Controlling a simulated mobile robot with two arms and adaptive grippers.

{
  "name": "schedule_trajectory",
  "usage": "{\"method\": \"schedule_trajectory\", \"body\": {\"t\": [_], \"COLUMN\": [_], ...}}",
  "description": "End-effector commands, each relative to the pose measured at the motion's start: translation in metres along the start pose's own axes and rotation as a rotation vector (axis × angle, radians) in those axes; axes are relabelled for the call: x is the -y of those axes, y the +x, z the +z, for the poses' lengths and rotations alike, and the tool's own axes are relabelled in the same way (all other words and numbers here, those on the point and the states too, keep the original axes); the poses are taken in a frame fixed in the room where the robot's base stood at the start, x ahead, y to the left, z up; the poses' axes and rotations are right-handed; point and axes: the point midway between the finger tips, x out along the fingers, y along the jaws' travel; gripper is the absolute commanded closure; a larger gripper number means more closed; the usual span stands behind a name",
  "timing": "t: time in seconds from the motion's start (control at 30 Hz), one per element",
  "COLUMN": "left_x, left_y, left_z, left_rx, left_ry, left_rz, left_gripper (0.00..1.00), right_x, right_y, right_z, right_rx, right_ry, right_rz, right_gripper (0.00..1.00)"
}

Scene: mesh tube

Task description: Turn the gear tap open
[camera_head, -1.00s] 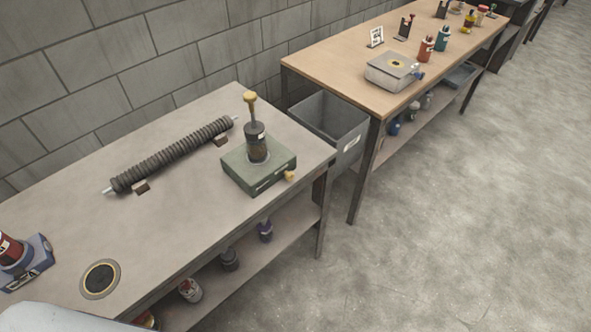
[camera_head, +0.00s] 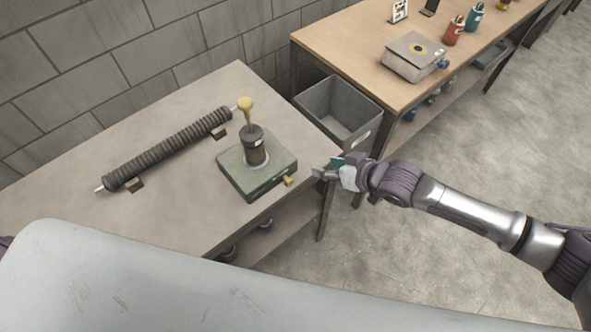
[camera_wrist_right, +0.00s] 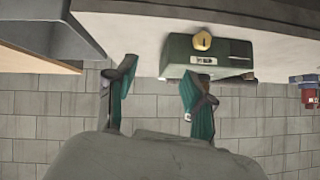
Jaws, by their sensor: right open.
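A green box (camera_head: 257,170) sits on the near grey bench, with a dark cylinder (camera_head: 254,146) and a yellow-topped rod standing on it. A small yellow knob (camera_head: 289,181), which looks like the tap, sticks out of its front side. In the right wrist view the yellow knob (camera_wrist_right: 202,42) shows on the face of the green box (camera_wrist_right: 228,54), above a small label. My right gripper (camera_head: 322,173) is open and empty, to the right of the knob and apart from it. Its two teal-lined fingers (camera_wrist_right: 158,80) show apart in the wrist view. My left gripper is not in view.
A ribbed dark tube (camera_head: 168,150) lies on supports at the back of the grey bench (camera_head: 165,215). A grey bin (camera_head: 340,105) stands between this bench and a wooden table (camera_head: 350,45) holding a grey box (camera_head: 415,57) and bottles. Open floor lies to the right.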

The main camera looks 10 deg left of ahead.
Motion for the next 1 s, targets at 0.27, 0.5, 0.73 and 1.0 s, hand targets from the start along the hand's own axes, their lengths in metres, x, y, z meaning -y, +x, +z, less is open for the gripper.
{"method": "schedule_trajectory", "body": {"t": [0.27,0.5,0.73,1.0], "left_x": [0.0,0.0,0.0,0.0], "left_y": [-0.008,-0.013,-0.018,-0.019], "left_z": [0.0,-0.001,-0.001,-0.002], "left_rx": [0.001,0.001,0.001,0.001], "left_ry": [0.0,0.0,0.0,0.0], "left_rz": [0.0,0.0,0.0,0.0], "left_gripper": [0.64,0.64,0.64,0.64], "right_x": [0.042,0.046,0.051,0.054], "right_y": [-0.045,-0.015,0.035,0.079], "right_z": [0.013,0.017,0.023,0.029], "right_rx": [0.126,0.129,0.128,0.127], "right_ry": [0.004,0.004,0.002,0.002], "right_rz": [-0.086,-0.089,-0.09,-0.088], "right_gripper": [0.47,0.47,0.47,0.47]}}
